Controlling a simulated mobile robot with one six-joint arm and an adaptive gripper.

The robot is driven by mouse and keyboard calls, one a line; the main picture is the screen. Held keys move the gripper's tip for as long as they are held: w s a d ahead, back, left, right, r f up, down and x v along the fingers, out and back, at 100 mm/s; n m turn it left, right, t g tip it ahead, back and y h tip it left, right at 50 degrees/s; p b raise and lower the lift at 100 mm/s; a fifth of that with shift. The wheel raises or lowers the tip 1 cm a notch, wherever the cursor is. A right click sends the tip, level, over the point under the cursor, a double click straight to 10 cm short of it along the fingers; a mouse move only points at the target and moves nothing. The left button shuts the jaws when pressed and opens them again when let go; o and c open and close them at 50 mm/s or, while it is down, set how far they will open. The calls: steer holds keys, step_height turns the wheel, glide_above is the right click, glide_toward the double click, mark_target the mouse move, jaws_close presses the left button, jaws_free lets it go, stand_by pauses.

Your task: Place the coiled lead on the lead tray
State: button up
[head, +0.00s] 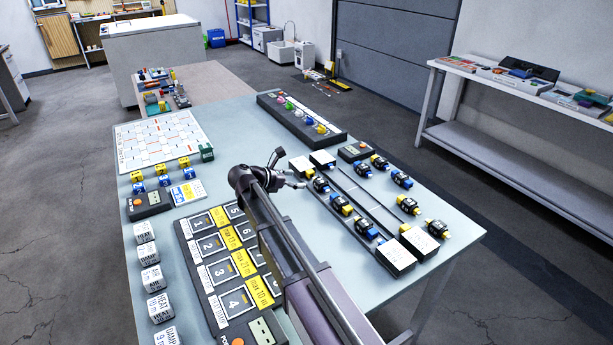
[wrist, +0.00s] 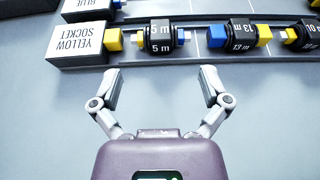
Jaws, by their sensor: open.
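My gripper (head: 290,171) is open and empty above the table, beside the far end of the socketed strip. In the wrist view its fingers (wrist: 160,74) are spread, with bare table between them. Just beyond them, a black coiled lead marked 5 m (wrist: 160,38) lies beside the yellow socket block (wrist: 78,46). A lead marked 13 m (wrist: 240,36) and another (wrist: 305,36) follow to its right. In the head view several such leads (head: 341,205) lie in rows. No legible label names the lead tray; a dark numbered board (head: 206,283) has yellow "max" length labels.
White labelled cubes (head: 151,279) line the left table edge. A white chart (head: 160,138) lies far left, and a dark rack with coloured knobs (head: 300,118) stands at the back. Bare table lies between the numbered board and the strip. My arm covers part of the board.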

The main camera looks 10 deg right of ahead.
steer(key=shift+p+v, duration=0.3)
steer(key=shift+v, duration=0.95)
